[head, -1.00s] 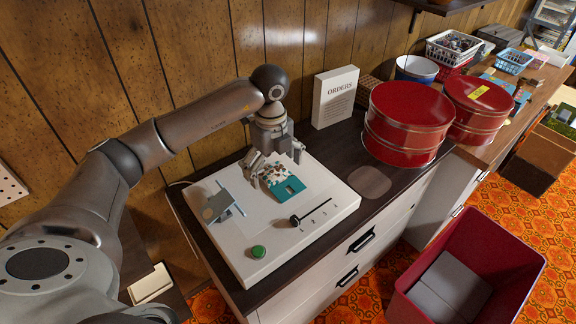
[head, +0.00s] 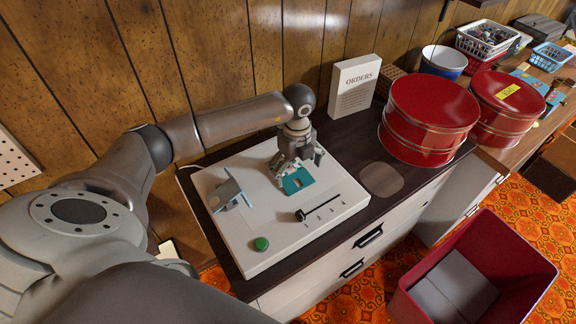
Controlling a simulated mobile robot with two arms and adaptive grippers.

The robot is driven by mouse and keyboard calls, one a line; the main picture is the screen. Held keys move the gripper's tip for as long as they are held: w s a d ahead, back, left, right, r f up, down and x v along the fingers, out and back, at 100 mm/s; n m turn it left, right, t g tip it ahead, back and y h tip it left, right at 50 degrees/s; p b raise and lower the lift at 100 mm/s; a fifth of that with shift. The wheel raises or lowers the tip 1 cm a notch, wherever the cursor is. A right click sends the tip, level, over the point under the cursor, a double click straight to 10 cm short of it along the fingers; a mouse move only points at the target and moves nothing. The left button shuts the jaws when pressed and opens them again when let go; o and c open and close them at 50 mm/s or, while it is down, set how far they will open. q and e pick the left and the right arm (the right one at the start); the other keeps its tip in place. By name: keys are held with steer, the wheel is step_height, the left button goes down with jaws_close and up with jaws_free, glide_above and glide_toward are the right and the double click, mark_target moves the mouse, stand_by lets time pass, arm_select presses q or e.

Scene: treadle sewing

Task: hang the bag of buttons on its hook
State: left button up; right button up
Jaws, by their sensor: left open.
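The bag of buttons lies on the white panel on the cabinet top; its teal card (head: 298,181) shows. The rest of the bag is mostly hidden under my left gripper. My left gripper (head: 298,164) points down over the bag, open, its fingers close around the bag's upper part. I cannot tell whether they touch it. I cannot make out a hook for certain. A grey bracket (head: 228,193) stands on the panel (head: 240,225) to the left of the bag. My right gripper is not in view.
A black-knobbed lever (head: 301,215) and a green button (head: 261,244) sit on the panel. A white ORDERS box (head: 355,85) stands behind; red tins (head: 428,115) stand to the right. A red bin (head: 480,270) stands on the floor. A white pegboard (head: 14,160) is on the wall at left.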

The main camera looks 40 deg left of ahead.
arm_select(q)
steer(key=shift+f, duration=1.2)
steer(key=shift+f, duration=0.1)
steer(key=c, duration=1)
